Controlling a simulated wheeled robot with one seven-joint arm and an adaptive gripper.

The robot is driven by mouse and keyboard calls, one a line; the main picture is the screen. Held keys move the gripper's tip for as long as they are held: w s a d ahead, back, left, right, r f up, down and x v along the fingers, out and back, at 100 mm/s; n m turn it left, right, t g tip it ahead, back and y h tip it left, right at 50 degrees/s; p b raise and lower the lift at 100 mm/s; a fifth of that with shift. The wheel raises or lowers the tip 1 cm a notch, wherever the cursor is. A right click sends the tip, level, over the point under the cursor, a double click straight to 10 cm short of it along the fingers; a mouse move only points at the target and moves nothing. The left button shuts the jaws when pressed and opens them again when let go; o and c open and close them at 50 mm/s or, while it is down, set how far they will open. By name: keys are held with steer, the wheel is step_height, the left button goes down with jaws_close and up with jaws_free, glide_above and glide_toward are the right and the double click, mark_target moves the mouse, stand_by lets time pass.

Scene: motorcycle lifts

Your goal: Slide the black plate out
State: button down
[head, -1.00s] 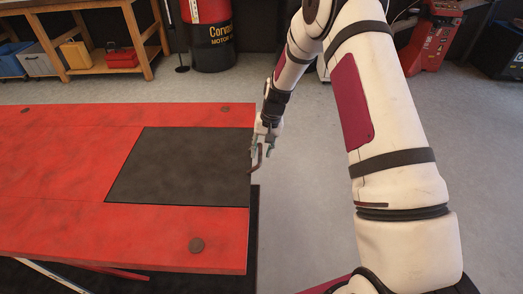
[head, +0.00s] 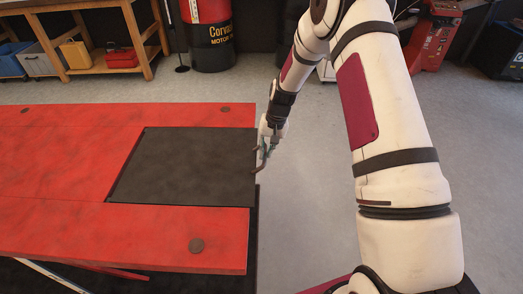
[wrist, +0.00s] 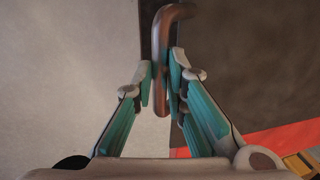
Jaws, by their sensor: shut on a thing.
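The black plate (head: 185,165) lies flat in the right end of the red lift table (head: 60,225). Its right edge reaches about the table's end, and it fills the right of the wrist view as a dark surface (wrist: 250,60). A bent, brownish metal hook or handle (wrist: 162,50) stands at the plate's edge. My gripper (wrist: 161,78) is shut on its straight part, with one finger on each side. In the head view my gripper (head: 264,148) is just right of the plate's edge. How the hook meets the plate is unclear.
Grey floor (head: 310,220) is open to the right of the table. A wooden workbench (head: 95,45) with bins and a black and red drum (head: 208,40) stand at the back. A red machine (head: 433,40) is at the back right.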

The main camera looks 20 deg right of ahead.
steer(key=s+d, duration=0.3)
steer(key=d, duration=0.6)
steer(key=s+d+b, duration=0.1)
steer(key=s+d, duration=0.2)
steer(key=d, duration=0.7)
steer(key=s+d, duration=0.3)
steer(key=d, duration=0.7)
steer(key=shift+s, duration=0.25)
steer(key=c, duration=1.6)
jaws_free()
step_height(320, 180, up, 12)
steer(key=d, duration=0.2)
steer(key=shift+s, duration=0.35)
steer(key=shift+f, duration=0.1)
